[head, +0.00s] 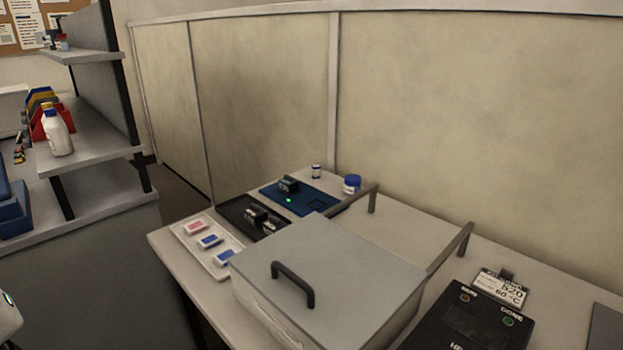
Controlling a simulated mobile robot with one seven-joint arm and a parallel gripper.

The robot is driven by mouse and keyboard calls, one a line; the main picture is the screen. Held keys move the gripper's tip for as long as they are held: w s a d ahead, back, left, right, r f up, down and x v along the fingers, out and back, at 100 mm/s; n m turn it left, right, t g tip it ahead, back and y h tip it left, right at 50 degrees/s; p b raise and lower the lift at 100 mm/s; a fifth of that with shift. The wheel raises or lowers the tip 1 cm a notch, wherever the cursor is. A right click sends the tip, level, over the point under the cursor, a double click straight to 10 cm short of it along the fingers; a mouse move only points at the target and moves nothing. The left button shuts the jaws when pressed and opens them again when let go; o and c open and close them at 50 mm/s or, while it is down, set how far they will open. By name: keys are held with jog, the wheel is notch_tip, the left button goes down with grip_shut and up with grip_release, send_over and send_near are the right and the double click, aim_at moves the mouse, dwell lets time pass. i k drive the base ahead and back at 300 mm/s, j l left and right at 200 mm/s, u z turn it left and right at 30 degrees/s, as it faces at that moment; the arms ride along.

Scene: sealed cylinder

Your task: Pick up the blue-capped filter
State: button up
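A short, round, white container with a wide blue cap (352,184) stands upright on the table, behind the large grey lidded box. It looks like the blue-capped filter, but it is small here and I cannot be sure. A smaller white cylinder (316,171) with a dark band stands to its left, behind the blue mat. My gripper is not in view. A white rounded part at the lower left edge may be mine.
The grey box (335,270) with a dark handle fills the table's middle front. A blue mat (320,202), a black tray (232,212) and a white tray (190,240) with several small cards lie left. A black device (470,325) stands right.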

aim_at(315, 169)
jog(key=i, duration=0.2)
jog(key=j+z, duration=0.2)
jog(key=j, duration=0.3)
jog(key=k+j+z, duration=0.1)
jog(key=j+z, duration=0.15)
jog(key=j, duration=0.25)
jog(key=k+j+z, duration=0.2)
jog(key=j, duration=0.3)
jog(key=j+z, duration=0.25)
jog(key=j, duration=0.25)
jog(key=i+j, duration=1.1)
jog(key=i, duration=0.2)
